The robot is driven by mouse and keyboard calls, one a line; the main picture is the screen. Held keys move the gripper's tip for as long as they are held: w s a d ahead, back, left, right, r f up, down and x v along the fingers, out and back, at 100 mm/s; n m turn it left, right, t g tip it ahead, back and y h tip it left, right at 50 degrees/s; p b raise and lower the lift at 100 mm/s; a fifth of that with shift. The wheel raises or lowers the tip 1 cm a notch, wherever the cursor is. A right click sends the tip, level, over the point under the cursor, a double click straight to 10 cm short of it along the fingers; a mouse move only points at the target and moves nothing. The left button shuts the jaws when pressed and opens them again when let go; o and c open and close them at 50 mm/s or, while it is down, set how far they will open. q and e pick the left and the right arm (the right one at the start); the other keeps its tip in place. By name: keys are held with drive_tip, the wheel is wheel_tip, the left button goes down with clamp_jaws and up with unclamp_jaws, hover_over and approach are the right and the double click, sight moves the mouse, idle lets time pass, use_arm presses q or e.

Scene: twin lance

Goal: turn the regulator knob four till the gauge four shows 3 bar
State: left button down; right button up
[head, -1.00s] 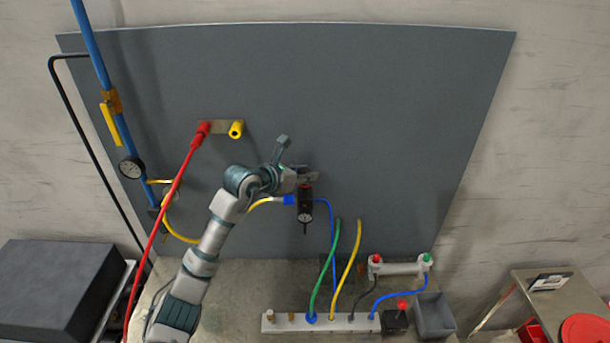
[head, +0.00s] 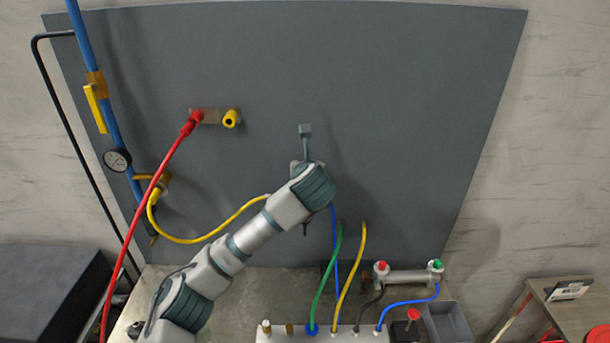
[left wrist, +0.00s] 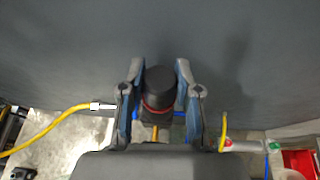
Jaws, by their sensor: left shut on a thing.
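In the left wrist view the black regulator knob (left wrist: 159,82), with a red ring below it, stands between the two fingers of my left gripper (left wrist: 159,70), which is shut on it. In the head view my left arm covers the regulator and its gauge, so I cannot read the dial. Only the regulator's lower tip (head: 305,230) shows below the arm. My right gripper is in neither view.
A blue pipe with a round gauge (head: 117,160) and yellow lever (head: 95,108) runs at left. Red hose (head: 150,210) and yellow hose (head: 215,238) hang near my arm. A white hose block (head: 325,335) stands below. The upper grey panel (head: 400,90) is clear.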

use_arm(q)
drive_tip(key=shift+n+y, duration=0.9)
drive_tip(key=shift+y, duration=0.1)
drive_tip(key=shift+r+n+g+y, duration=0.1)
drive_tip(key=shift+n+g+y, duration=0.2)
drive_tip(key=shift+n+y, duration=0.4)
drive_tip(key=shift+y, duration=0.1)
drive_tip(key=shift+n+g+y, duration=0.7)
drive_tip(key=shift+n+y, duration=0.4)
drive_tip(key=shift+y, duration=0.1)
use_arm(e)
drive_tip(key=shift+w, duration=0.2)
use_arm(q)
drive_tip(key=c, duration=0.8)
unclamp_jaws()
drive_tip(key=shift+w+d, duration=0.1)
drive_tip(key=shift+s+d, duration=0.2)
drive_tip(key=v, duration=1.1)
drive_tip(key=shift+s+d, duration=0.15)
drive_tip(key=shift+d, duration=0.05)
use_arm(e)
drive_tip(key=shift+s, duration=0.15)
